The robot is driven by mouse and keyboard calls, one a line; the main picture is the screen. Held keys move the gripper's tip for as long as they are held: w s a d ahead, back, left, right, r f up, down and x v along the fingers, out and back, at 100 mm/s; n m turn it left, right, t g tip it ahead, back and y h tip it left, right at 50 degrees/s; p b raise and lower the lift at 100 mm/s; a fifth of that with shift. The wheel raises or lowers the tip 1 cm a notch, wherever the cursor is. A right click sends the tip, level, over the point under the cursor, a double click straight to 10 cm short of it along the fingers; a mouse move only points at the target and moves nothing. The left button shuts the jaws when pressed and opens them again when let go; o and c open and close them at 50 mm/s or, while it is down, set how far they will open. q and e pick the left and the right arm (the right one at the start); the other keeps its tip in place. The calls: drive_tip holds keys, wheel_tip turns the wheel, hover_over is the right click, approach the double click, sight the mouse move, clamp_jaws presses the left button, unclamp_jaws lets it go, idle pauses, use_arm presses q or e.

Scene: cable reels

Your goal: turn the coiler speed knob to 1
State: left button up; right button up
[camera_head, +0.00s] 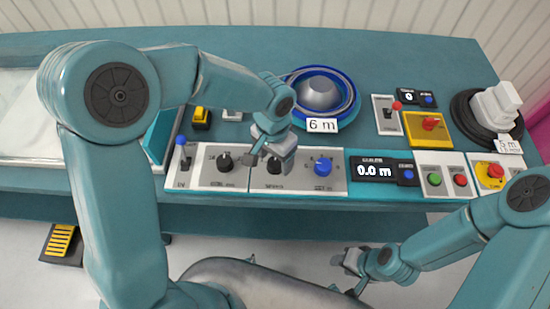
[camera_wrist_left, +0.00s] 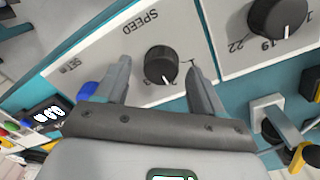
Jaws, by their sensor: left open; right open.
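The speed knob (camera_wrist_left: 162,65) is black with a white pointer line, on a grey-white panel marked SPEED in the left wrist view. Its pointer is toward the bottom of that picture; the numbers around it are too small or covered to read surely. In the head view the knob (camera_head: 275,167) is partly hidden by my left gripper (camera_head: 268,158). My left gripper also shows in the left wrist view (camera_wrist_left: 160,78), open, one finger on each side of the knob, with gaps visible; I cannot tell how deep the fingers reach. My right gripper (camera_head: 348,262) is open and empty, low in front of the console.
A second black knob (camera_head: 225,162) is left of the speed knob, a blue knob (camera_head: 323,167) right. A toggle lever (camera_head: 181,146), a 0.0 m display (camera_head: 375,170), green and red buttons (camera_head: 461,180) and an emergency stop (camera_head: 494,171) line the front. A blue cable reel (camera_head: 352,98) stands behind.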

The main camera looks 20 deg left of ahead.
use_arm(q)
drive_tip(key=shift+w+f, duration=0.1)
drive_tip(key=shift+f, duration=0.65)
drive_tip(key=c, duration=1.1)
drive_tip(key=shift+o, duration=0.2)
